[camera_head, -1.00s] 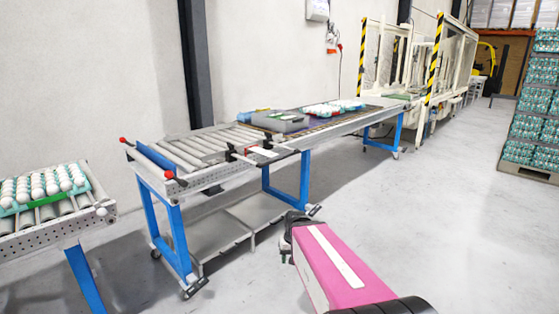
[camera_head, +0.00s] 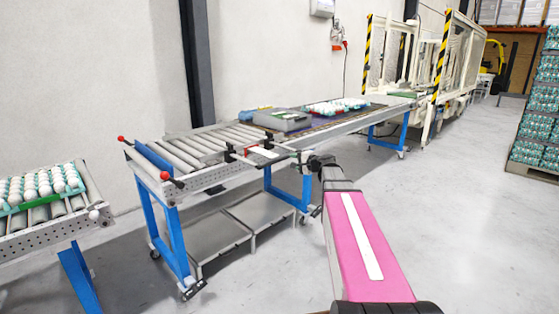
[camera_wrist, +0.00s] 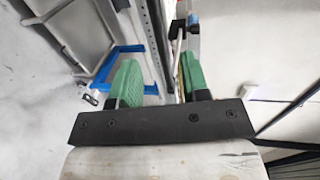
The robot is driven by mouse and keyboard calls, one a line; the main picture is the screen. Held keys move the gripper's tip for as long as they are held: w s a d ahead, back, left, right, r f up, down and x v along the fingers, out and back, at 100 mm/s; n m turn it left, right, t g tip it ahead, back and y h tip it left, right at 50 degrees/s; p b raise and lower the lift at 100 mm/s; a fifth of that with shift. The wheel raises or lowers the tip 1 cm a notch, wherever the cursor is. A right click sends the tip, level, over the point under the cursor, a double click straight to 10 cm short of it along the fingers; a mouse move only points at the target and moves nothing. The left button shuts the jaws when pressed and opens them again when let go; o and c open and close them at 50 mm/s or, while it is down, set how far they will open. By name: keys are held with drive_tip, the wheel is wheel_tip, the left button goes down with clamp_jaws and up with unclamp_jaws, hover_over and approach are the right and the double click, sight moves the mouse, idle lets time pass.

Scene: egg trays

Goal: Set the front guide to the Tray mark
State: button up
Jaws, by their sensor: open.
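The front guide (camera_head: 246,160) appears as a thin rail with black clamps (camera_head: 231,153) along the near side of the roller conveyor (camera_head: 172,151). A white plate (camera_head: 263,152) lies beside it; no Tray mark is readable. My gripper (camera_wrist: 160,82) shows two green fingers spread apart with nothing held. In the wrist view, a perforated metal edge (camera_wrist: 152,35) and a black clamp with a thin rod (camera_wrist: 183,28) lie beyond and between the fingers. In the head view my gripper is at the near right end of the rail, its fingers too small to make out.
A blue bar (camera_head: 154,158) with red knobs crosses the conveyor's left end. A grey box (camera_head: 283,121) and egg trays (camera_head: 337,107) stand farther along. Another conveyor with eggs (camera_head: 40,190) is at left.

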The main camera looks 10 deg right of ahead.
drive_tip(key=x, duration=1)
drive_tip(key=shift+a, duration=0.2)
drive_tip(key=shift+w+f, duration=0.1)
drive_tip(key=shift+f, duration=0.05)
clamp_jaws()
